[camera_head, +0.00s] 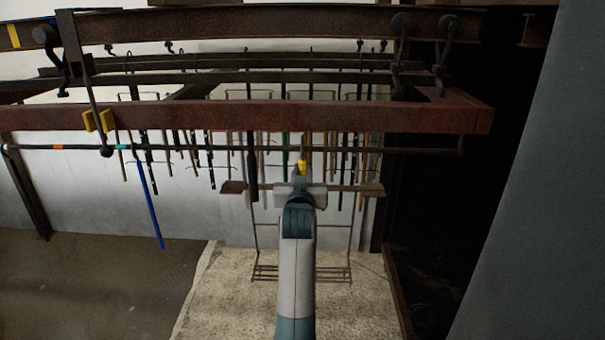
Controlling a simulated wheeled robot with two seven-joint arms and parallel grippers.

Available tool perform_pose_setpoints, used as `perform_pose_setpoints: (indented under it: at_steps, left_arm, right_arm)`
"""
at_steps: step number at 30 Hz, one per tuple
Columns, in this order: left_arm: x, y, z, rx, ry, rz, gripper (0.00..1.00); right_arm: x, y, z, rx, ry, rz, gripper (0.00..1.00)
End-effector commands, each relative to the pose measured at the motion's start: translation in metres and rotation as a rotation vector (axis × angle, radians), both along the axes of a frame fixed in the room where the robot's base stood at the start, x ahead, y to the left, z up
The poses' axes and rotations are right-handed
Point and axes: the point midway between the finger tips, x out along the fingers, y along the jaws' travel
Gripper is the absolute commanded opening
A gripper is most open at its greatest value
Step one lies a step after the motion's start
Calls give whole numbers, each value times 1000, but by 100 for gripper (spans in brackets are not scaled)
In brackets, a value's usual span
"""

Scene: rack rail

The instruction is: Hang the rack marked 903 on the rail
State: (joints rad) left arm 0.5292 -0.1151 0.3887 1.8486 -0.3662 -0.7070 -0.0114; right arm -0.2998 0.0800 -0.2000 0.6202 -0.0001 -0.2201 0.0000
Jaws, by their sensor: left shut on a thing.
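A wire rack (350,235) with a brown top bar and a barred lower shelf hangs from my left gripper (301,180). The gripper is shut on the rack near the middle of its top bar, with a small yellow piece (302,166) showing above. No number is legible on it. The dark rail (230,147) runs across the view just beneath a rusty red beam (240,117). The rack's top bar appears below the rail in the picture; I cannot tell the depth gap between them. My right gripper is not in view.
A blue bar (150,205) hangs tilted from the rail at left. Yellow clamps (99,121) sit on the beam's left part. Many dark rods hang behind the rail before a white wall. A grey panel (535,200) closes off the right side.

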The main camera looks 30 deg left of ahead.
Motion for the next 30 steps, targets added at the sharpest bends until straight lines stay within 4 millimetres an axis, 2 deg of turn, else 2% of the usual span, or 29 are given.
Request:
perform_pose_setpoints:
  at_steps: [30]
  left_arm:
    - [17, 11, 2, 1, -4, 0, 0]
  right_arm:
    - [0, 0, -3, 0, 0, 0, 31]
